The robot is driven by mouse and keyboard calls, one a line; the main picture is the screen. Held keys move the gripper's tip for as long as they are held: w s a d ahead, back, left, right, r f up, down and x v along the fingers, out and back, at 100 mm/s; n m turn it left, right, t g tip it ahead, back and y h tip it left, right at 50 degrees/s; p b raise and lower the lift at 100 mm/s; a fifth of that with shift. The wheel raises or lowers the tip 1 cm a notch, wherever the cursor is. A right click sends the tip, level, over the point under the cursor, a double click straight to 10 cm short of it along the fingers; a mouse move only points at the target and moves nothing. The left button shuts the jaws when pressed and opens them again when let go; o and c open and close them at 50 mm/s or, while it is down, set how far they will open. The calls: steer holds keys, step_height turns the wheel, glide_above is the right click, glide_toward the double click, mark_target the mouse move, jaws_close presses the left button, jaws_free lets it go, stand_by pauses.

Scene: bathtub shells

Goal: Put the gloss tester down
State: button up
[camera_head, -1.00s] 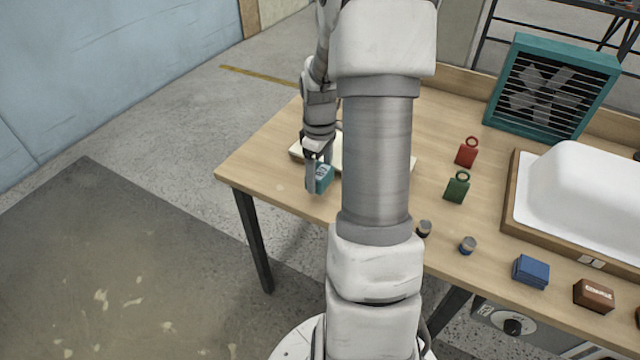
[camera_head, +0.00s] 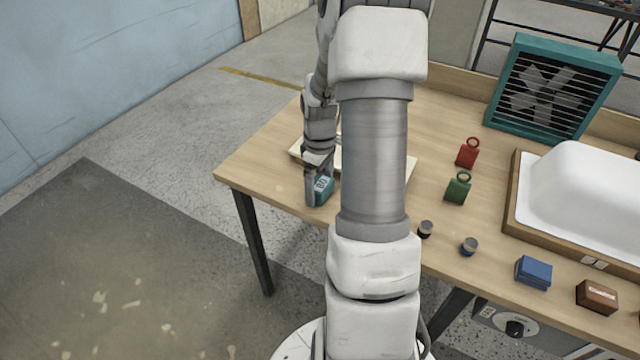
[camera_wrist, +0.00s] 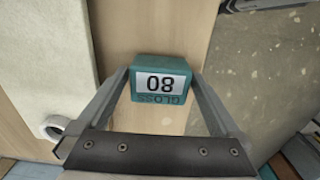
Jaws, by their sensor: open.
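The gloss tester (camera_head: 323,188) is a small teal block near the left front part of the wooden table. In the wrist view the gloss tester (camera_wrist: 161,84) shows a white label reading "GLOSS 80", upside down. My gripper (camera_head: 316,193) is low over the table at the tester. In the wrist view my gripper (camera_wrist: 161,76) is open, with one finger on each side of the tester. The tester appears to be at the table surface, but I cannot tell whether its underside touches. My arm partly hides this area in the head view.
A flat cream panel (camera_head: 410,166) lies behind the tester. Red (camera_head: 467,153) and green (camera_head: 458,188) ringed weights, small round pots (camera_head: 469,246), a blue box (camera_head: 533,271), a brown block (camera_head: 597,296), a white tub shell (camera_head: 585,200) and a teal fan (camera_head: 552,88) stand rightward.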

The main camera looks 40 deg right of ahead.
mark_target(320, 183)
step_height(320, 183, up, 12)
steer(key=p, duration=0.2)
steer(key=shift+r, duration=0.2)
stand_by(0.4)
